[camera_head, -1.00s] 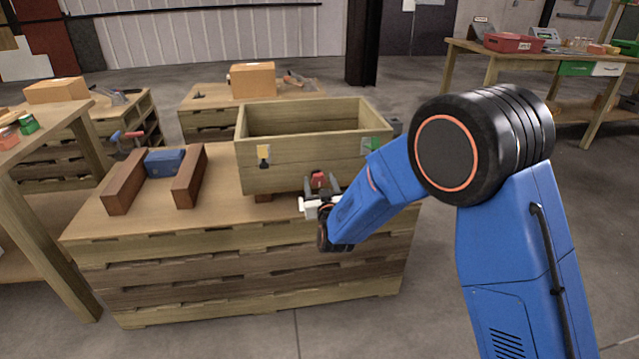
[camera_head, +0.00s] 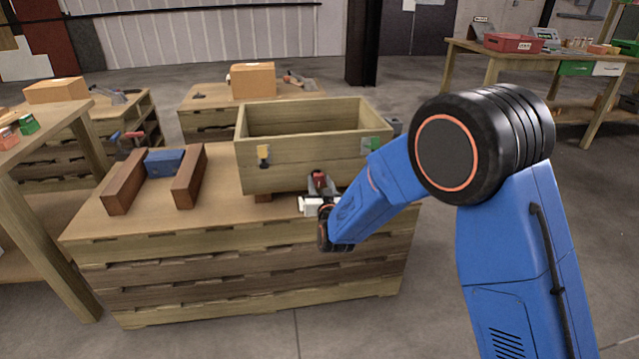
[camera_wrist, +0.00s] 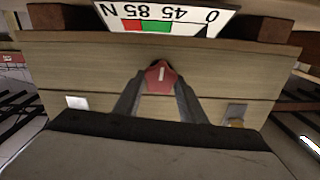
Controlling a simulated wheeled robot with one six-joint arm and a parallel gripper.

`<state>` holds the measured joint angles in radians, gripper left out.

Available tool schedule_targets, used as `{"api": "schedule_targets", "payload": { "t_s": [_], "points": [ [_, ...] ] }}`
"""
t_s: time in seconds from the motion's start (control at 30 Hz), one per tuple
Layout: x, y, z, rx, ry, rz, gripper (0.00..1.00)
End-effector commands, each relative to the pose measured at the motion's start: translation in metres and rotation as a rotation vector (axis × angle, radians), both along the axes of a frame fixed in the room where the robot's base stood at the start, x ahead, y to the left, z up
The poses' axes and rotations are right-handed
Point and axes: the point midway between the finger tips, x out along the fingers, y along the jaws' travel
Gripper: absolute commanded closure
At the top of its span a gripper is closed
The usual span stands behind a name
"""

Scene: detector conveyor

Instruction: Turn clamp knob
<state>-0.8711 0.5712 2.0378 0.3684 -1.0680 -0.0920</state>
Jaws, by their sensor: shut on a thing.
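The clamp knob (camera_wrist: 161,77) is red with a pale line on its face. It sits at the front of the wooden box (camera_head: 301,176), low on its front side. My gripper (camera_wrist: 160,92) is shut on the knob, with one dark finger on each side of it in the wrist view. In the head view my gripper (camera_head: 318,190) is at the box's front, and the knob is partly hidden. A white scale (camera_wrist: 165,18) marked 0, 45, 85 and N, with red and green bands, appears upside down beyond the knob in the wrist view.
The box stands on a wooden workbench (camera_head: 130,222). Two brown blocks (camera_head: 125,184) flank a blue block (camera_head: 165,162) at left. A yellow tag (camera_head: 264,155) and a green tag (camera_head: 370,145) are on the box front. Bare bench top lies left of my gripper.

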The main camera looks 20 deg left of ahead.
Motion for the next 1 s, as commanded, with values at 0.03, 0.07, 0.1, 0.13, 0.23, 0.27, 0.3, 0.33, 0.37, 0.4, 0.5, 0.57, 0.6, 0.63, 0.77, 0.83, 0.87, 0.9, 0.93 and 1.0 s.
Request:
{"api": "schedule_targets", "payload": {
  "t_s": [0.03,0.07,0.1,0.13,0.23,0.27,0.3,0.33,0.37,0.4,0.5,0.57,0.6,0.63,0.77,0.83,0.87,0.9,0.93,1.0],
  "points": [
    [0.0001,-0.0002,0.0000,0.032,0.020,0.000,0.85],
    [0.0002,-0.0003,0.0000,0.054,0.033,0.000,0.85],
    [0.0004,-0.0005,-0.0001,0.085,0.052,0.000,0.85],
    [0.0004,-0.0005,-0.0001,0.109,0.067,0.000,0.85],
    [0.0007,-0.0010,-0.0002,0.190,0.117,0.000,0.85],
    [0.0008,-0.0010,-0.0003,0.215,0.132,0.000,0.85],
    [0.0009,-0.0012,-0.0004,0.247,0.152,0.000,0.85],
    [0.0009,-0.0013,-0.0004,0.272,0.167,0.000,0.85],
    [0.0010,-0.0015,-0.0005,0.296,0.181,0.000,0.85],
    [0.0011,-0.0016,-0.0006,0.329,0.202,0.000,0.85],
    [0.0013,-0.0019,-0.0008,0.410,0.251,0.000,0.85],
    [0.0015,-0.0022,-0.0009,0.459,0.281,0.000,0.85],
    [0.0015,-0.0023,-0.0011,0.491,0.301,0.000,0.85],
    [0.0016,-0.0023,-0.0012,0.515,0.316,0.000,0.85],
    [0.0018,-0.0027,-0.0016,0.621,0.381,0.000,0.85],
    [0.0019,-0.0030,-0.0018,0.677,0.415,0.000,0.85],
    [0.0020,-0.0030,-0.0019,0.701,0.430,0.000,0.85],
    [0.0020,-0.0031,-0.0021,0.733,0.450,0.000,0.85],
    [0.0021,-0.0032,-0.0023,0.756,0.464,0.000,0.85],
    [0.0022,-0.0033,-0.0025,0.809,0.496,0.000,0.85]
  ]
}}
